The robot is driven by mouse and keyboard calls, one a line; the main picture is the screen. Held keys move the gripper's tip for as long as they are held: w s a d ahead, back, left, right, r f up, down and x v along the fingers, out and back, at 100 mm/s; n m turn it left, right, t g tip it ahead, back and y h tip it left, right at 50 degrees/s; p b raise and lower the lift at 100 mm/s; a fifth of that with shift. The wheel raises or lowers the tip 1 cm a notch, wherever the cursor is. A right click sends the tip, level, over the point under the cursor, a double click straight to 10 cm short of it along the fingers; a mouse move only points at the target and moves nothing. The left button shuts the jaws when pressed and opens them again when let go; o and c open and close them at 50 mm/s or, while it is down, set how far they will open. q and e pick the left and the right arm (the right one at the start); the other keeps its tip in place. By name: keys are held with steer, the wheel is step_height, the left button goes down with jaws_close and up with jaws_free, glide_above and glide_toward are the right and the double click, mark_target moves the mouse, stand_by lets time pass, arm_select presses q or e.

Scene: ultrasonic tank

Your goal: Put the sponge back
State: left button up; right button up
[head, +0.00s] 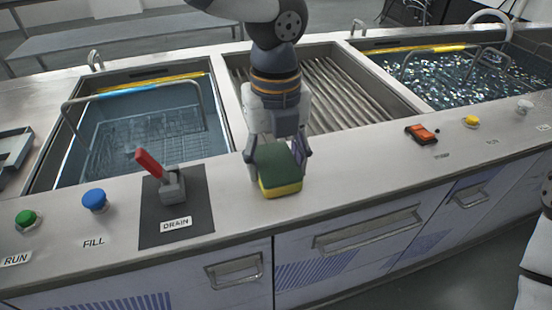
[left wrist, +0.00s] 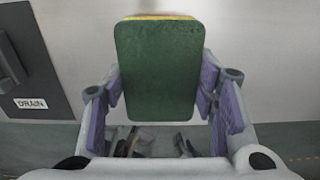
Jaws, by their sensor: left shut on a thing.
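The sponge (head: 281,168) is a green and yellow block, green on top and yellow along its lower edge. It is at the front ledge of the counter, right of the drain lever. My left gripper (head: 278,160) is shut on it, with a finger on each side. In the left wrist view the sponge (left wrist: 159,70) shows its green face between the purple finger pads of the left gripper (left wrist: 163,95). I cannot tell whether the sponge touches the counter. My right gripper is not in view.
The red drain lever (head: 152,165) stands left of the sponge on a dark plate. Blue (head: 95,199) and green (head: 28,218) buttons are further left. Behind are a tank with a wire basket (head: 140,139), a ribbed drain section (head: 340,95) and a right tank (head: 460,75). An orange switch (head: 421,133) sits to the right.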

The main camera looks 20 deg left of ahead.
mark_target(276, 162)
arm_select(q)
steer(key=shift+f, duration=0.1)
steer(key=o, duration=1.2)
steer(key=shift+o, duration=0.2)
step_height(276, 162, up, 12)
steer(key=shift+p, duration=0.3)
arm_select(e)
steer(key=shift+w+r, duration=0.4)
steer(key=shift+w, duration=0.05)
